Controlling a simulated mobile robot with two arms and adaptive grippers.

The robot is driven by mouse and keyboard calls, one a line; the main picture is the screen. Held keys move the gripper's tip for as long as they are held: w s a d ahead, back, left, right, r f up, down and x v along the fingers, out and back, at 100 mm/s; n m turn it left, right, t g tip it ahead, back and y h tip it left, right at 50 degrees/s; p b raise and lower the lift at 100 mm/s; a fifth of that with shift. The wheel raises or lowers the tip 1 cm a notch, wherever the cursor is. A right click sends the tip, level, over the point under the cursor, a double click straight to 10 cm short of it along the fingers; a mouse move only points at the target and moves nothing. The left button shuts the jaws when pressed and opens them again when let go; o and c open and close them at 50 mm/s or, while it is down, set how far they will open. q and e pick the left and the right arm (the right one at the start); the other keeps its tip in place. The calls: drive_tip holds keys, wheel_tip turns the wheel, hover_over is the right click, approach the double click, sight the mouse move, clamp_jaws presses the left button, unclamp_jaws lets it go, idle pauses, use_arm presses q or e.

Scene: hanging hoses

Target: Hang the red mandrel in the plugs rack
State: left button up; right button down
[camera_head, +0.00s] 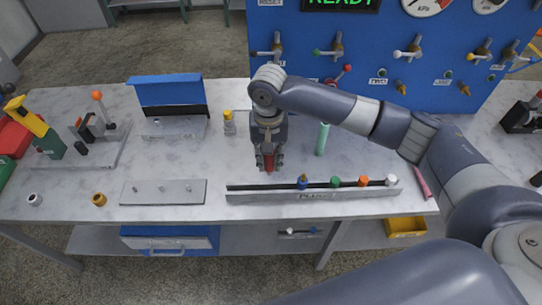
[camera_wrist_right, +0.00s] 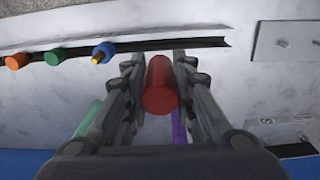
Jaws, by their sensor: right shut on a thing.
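My right gripper (camera_head: 268,166) points down over the table, just behind the plugs rack (camera_head: 262,198). It is shut on the red mandrel (camera_head: 268,162), whose red body also shows between the fingers in the right wrist view (camera_wrist_right: 160,85). The rack is a long grey rail with a dark slot, also in the wrist view (camera_wrist_right: 200,43). A blue plug (camera_head: 303,182), a green plug (camera_head: 335,182), an orange plug (camera_head: 363,182) and a white plug (camera_head: 391,180) sit in its right part. Its left part is empty. My left gripper is not in view.
A light green cylinder (camera_head: 322,139) stands right of the gripper. A pink rod (camera_head: 423,183) lies near the right table edge. A yellow-topped bottle (camera_head: 229,122) and a flat grey plate (camera_head: 163,192) are to the left. The blue panel (camera_head: 375,75) with hose fittings rises behind.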

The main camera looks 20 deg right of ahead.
sight(271, 170)
drive_tip(key=shift+d, duration=0.4)
drive_tip(key=shift+a+p, duration=0.15)
drive_tip(key=shift+p, duration=0.25)
drive_tip(key=shift+s+f, duration=0.1)
drive_tip(key=shift+f, duration=1.5)
drive_tip(key=shift+f+b, duration=0.4)
drive_tip(key=shift+f, duration=0.75)
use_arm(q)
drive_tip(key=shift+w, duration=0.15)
use_arm(e)
drive_tip(key=shift+f, duration=0.2)
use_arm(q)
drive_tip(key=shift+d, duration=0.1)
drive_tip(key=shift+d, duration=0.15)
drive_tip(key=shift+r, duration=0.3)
use_arm(e)
drive_tip(key=shift+r, duration=0.1)
use_arm(q)
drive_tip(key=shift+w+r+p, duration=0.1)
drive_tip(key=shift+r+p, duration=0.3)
drive_tip(key=shift+p, duration=0.25)
